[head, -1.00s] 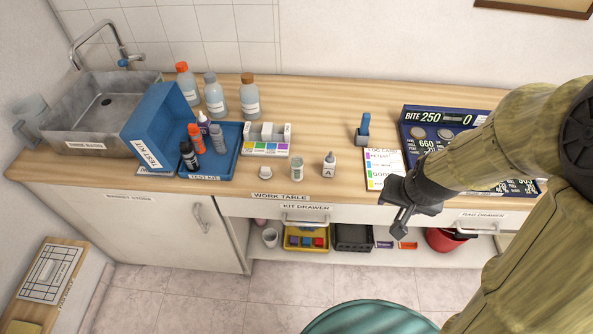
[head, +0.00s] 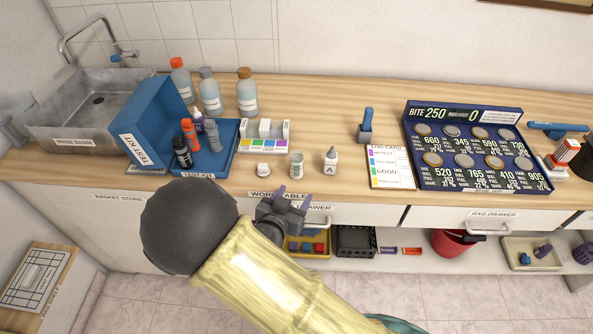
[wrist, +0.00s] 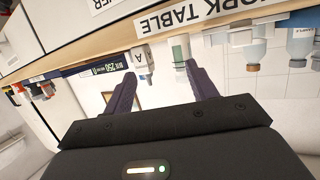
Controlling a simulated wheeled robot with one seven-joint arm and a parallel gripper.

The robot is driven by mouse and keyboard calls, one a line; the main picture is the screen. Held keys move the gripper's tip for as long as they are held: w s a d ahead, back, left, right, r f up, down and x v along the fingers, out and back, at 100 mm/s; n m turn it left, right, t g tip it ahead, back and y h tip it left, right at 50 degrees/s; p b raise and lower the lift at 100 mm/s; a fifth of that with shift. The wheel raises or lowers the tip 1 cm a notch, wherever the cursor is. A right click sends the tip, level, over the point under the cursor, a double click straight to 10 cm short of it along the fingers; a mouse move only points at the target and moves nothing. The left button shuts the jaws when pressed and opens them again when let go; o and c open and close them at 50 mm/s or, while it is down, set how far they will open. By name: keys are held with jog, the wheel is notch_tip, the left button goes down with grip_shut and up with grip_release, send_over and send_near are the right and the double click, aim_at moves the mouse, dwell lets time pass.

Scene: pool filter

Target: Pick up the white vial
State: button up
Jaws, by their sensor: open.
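A small white bottle with a dark "A" (head: 330,161) stands upright near the front edge of the work table (head: 340,188). Beside it on the left stand a small clear vial with a pale label (head: 297,164) and a low white cap or pot (head: 263,170). I cannot tell for certain which is the white vial. My gripper (head: 292,199) is open and empty at the table's front edge, in front of and apart from these. In the upside-down wrist view, the "A" bottle (wrist: 142,59) and the clear vial (wrist: 180,50) show beyond and between my open fingers (wrist: 160,75).
A blue test kit tray (head: 228,165) with several small bottles is at left, behind my arm. A colour-strip block (head: 265,146) stands behind the cap. A card (head: 390,168), a blue-handled stamp-like tool (head: 366,130) and a coin board (head: 470,150) are at right. Drawer handles project below.

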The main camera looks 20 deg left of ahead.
aim_at(295, 168)
jog(key=s+a+t, duration=0.1)
jog(key=s, duration=0.1)
jog(key=s+a+t, duration=0.2)
jog(key=shift+s+a+r+b, duration=0.1)
jog(key=shift+s+r+b, duration=0.1)
jog(key=shift+b, duration=0.15)
jog(key=shift+w, duration=0.1)
jog(key=w, duration=0.3)
jog(key=w+p, duration=0.1)
jog(key=w, duration=0.3)
jog(key=w+p, duration=0.1)
jog(key=w, duration=0.3)
jog(key=shift+w+d, duration=0.25)
jog(key=shift+d, duration=0.1)
jog(key=shift+w, duration=0.2)
jog(key=shift+w, duration=0.1)
jog(key=w, duration=0.1)
jog(key=w+p, duration=0.1)
jog(key=w, duration=0.3)
jog(key=shift+w+d+f, duration=0.1)
jog(key=shift+f, duration=0.25)
